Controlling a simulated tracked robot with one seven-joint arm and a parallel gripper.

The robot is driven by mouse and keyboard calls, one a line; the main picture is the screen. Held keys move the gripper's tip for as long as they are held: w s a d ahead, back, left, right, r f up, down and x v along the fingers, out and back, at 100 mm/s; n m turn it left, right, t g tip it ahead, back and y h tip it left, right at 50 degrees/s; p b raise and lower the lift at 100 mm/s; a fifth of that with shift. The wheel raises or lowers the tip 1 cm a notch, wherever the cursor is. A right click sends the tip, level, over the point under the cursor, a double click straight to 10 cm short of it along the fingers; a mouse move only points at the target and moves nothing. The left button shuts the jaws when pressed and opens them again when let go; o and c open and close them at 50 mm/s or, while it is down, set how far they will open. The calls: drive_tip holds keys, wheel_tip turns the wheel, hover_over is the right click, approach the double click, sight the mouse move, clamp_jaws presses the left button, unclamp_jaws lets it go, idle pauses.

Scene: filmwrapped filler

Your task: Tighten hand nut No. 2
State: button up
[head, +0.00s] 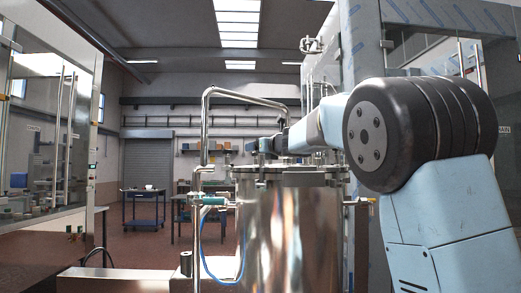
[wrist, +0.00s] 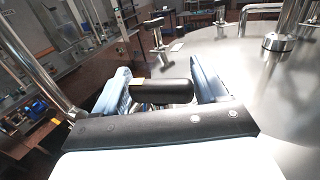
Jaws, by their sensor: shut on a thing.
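A hand nut with a black bar handle (wrist: 162,91) and a small yellow mark at its left end lies between the two blue-grey fingers of my gripper (wrist: 160,88) in the wrist view. The fingers are shut on the bar's two ends. No number is readable on it, and its stud is hidden below. In the head view my gripper (head: 266,146) is over the lid edge of the steel vessel (head: 285,235), small and partly merged with the fittings there. Two more dark-handled hand nuts, one (wrist: 155,30) and another (wrist: 220,12), stand farther along the lid rim in the wrist view.
The shiny lid (wrist: 225,60) carries a vertical steel post (wrist: 283,30) at the right. A bent steel pipe (head: 204,135) rises left of the vessel, with a blue hose (head: 207,262) below. A glazed cabinet (head: 45,130) stands at left, a blue cart (head: 144,207) behind.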

drive_tip(key=shift+f+m+t+h, duration=0.1)
drive_tip(key=shift+m+t+h, duration=0.8)
drive_tip(key=shift+m+h, duration=1.2)
drive_tip(key=shift+d+m+h, duration=0.1)
drive_tip(key=shift+m+h, duration=0.5)
drive_tip(key=shift+h, duration=0.85)
drive_tip(key=shift+d+m+h, duration=0.1)
drive_tip(key=shift+m+h, duration=0.5)
drive_tip(key=shift+h, duration=0.85)
drive_tip(key=shift+d+m+g+h, duration=0.15)
drive_tip(key=shift+m+g+h, duration=0.15)
drive_tip(key=shift+m+h, duration=1.25)
drive_tip(key=shift+h, duration=0.65)
drive_tip(key=o, duration=0.9)
drive_tip(key=shift+v, duration=6.8)
